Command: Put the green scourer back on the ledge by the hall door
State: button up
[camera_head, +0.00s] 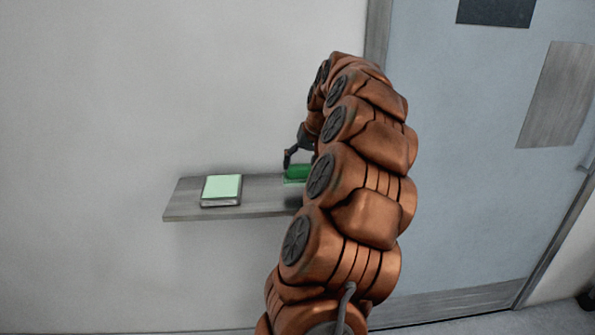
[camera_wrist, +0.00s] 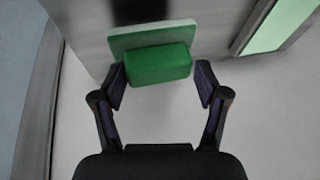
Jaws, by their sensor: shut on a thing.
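The green scourer (camera_head: 297,172) is a green block at the right part of the grey ledge (camera_head: 182,206), partly hidden by my arm. In the wrist view the scourer (camera_wrist: 158,64) is between the fingers of my gripper (camera_wrist: 160,80), which is shut on it. A pale green square (camera_wrist: 118,42) shows under and behind the scourer. I cannot tell whether the scourer rests on it or is held just above. In the head view my gripper (camera_head: 299,157) is mostly hidden by my arm.
A thick book-like block with a pale green top (camera_head: 222,187) lies on the ledge to the left. Bare ledge lies between it and the scourer. The blue-grey hall door (camera_head: 450,140) and its frame (camera_head: 378,35) stand to the right. Pale wall (camera_head: 150,90) rises behind the ledge.

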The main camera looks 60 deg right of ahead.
aim_at(300, 167)
jog(key=shift+w+a+f+p, duration=0.1)
jog(key=shift+w+p, duration=0.1)
jog(key=shift+w, duration=0.2)
jog(key=shift+w+f+p, duration=0.1)
jog(key=shift+w+p, duration=0.05)
jog(key=shift+w, duration=0.2)
jog(key=shift+f+p, duration=0.5)
jog(key=shift+f, duration=1.15)
jog(key=o, duration=1.6)
jog(key=shift+c, duration=0.2)
jog(key=shift+r, duration=0.1)
jog(key=b+v, duration=0.2)
jog(key=v, duration=1)
